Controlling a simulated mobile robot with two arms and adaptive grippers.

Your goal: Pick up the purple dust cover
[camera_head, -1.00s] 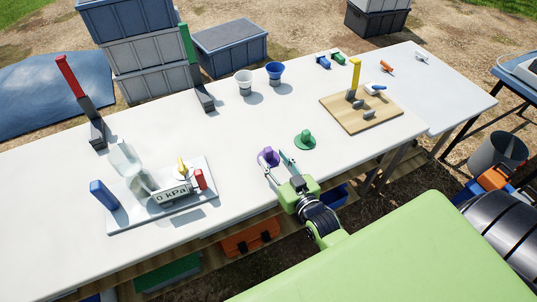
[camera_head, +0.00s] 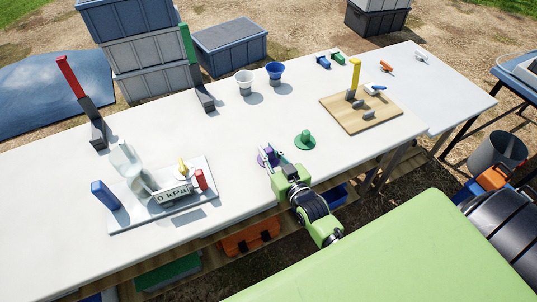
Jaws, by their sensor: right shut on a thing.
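The purple dust cover (camera_head: 265,152) is on the white table near its front edge, partly hidden by my gripper. My right gripper (camera_head: 273,158) comes in from the front right and is shut on the purple dust cover. The cover appears to be still at table height; I cannot tell whether it touches the table. My left gripper is not in view.
A green cover (camera_head: 305,140) lies just right of my gripper. A plate with a gauge reading 0 kPa (camera_head: 173,195) stands to the left. A wooden board (camera_head: 340,117) is at the right. White and blue cups (camera_head: 244,83) stand behind. The table between is clear.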

